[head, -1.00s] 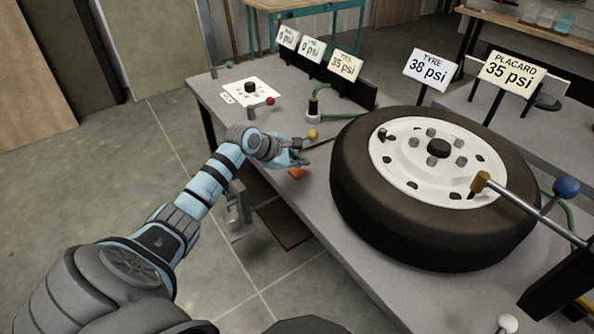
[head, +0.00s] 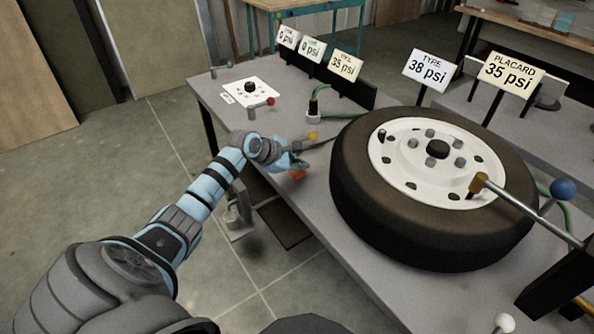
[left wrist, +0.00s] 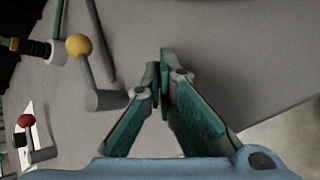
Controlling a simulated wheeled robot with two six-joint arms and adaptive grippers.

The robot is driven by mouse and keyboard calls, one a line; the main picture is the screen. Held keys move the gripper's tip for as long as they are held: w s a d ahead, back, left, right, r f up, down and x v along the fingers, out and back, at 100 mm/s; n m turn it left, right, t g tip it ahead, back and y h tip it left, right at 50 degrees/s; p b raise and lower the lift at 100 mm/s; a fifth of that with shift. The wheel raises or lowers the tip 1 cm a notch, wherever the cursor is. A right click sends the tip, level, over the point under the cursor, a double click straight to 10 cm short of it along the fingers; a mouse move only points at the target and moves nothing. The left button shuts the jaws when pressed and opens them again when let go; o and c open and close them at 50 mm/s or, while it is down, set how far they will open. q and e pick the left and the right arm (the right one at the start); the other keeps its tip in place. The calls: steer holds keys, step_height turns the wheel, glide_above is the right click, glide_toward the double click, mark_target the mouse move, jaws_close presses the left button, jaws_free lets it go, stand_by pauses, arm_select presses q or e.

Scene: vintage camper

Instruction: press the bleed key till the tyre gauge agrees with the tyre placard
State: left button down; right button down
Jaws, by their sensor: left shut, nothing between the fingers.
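The tyre gauge (head: 428,69) is a white card reading 38 psi. The tyre placard (head: 513,73) beside it reads 35 psi. The black tyre (head: 357,205) with its white rim (head: 400,172) lies flat on the bench. A small orange piece (head: 298,175), perhaps the bleed key, sits near the bench's left edge. My left gripper (head: 304,164) is shut and empty, its fingertips just above or touching this piece; I cannot tell which. In the left wrist view the closed fingers (left wrist: 163,72) point at the grey bench top and mostly hide the orange piece.
A yellow-knobbed lever (head: 312,135) stands close to the gripper and shows in the left wrist view (left wrist: 78,46). A red-knobbed lever (head: 270,101) stands farther back. Cards behind read 0, 0 and 35 psi (head: 345,66).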

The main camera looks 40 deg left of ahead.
mark_target(298, 173)
arm_select(q)
steer(key=shift+f, duration=0.45)
stand_by(0.6)
steer(key=shift+r+p, duration=0.9)
steer(key=shift+p, duration=0.6)
step_height(298, 173, up, 5)
steer(key=p, duration=0.6)
steer(key=shift+r+p, duration=0.15)
steer(key=shift+p, duration=0.2)
stand_by(1.7)
